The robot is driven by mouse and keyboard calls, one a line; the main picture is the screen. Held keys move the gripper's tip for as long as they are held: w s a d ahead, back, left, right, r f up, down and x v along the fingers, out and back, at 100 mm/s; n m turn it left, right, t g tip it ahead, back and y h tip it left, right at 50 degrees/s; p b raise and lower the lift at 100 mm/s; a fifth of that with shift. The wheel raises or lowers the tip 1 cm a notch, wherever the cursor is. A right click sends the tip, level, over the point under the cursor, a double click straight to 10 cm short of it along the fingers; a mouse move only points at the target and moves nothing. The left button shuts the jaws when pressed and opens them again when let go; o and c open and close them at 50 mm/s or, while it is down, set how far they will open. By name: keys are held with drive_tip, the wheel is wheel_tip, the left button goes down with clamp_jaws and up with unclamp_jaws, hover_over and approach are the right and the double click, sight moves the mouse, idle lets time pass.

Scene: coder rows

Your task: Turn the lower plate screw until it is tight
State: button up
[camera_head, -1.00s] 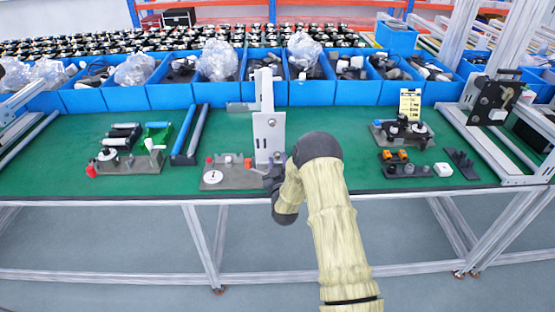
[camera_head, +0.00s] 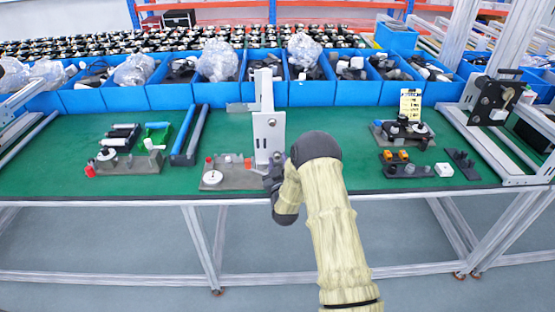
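A light metal plate (camera_head: 268,134) stands upright on a grey fixture base (camera_head: 236,177) near the front edge of the green bench. My wrist and forearm cover most of the gripper, so the fingers do not show clearly.
The base carries a white disc (camera_head: 212,177) and small red parts. Blue bins (camera_head: 313,92) line the back of the green bench (camera_head: 350,125). Left stands a fixture with rollers (camera_head: 128,160); right are small parts (camera_head: 403,168) and a yellow card (camera_head: 410,104). Bench room behind my arm is clear.

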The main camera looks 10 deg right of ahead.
clamp_jaws()
drive_tip(key=m+b, duration=0.2)
drive_tip(key=m+h, duration=0.1)
drive_tip(key=shift+f+m+b, duration=0.25)
drive_tip(key=shift+m+b, duration=0.15)
drive_tip(key=m+h+b, duration=0.1)
drive_tip(key=m+b, duration=0.2)
drive_tip(key=m, duration=0.3)
drive_tip(key=shift+w+a, duration=0.1)
drive_tip(key=shift+r+m+h, duration=0.25)
drive_tip(key=shift+m+h, duration=0.15)
drive_tip(key=shift+m, duration=0.4)
unclamp_jaws()
drive_tip(key=shift+n, duration=0.3)
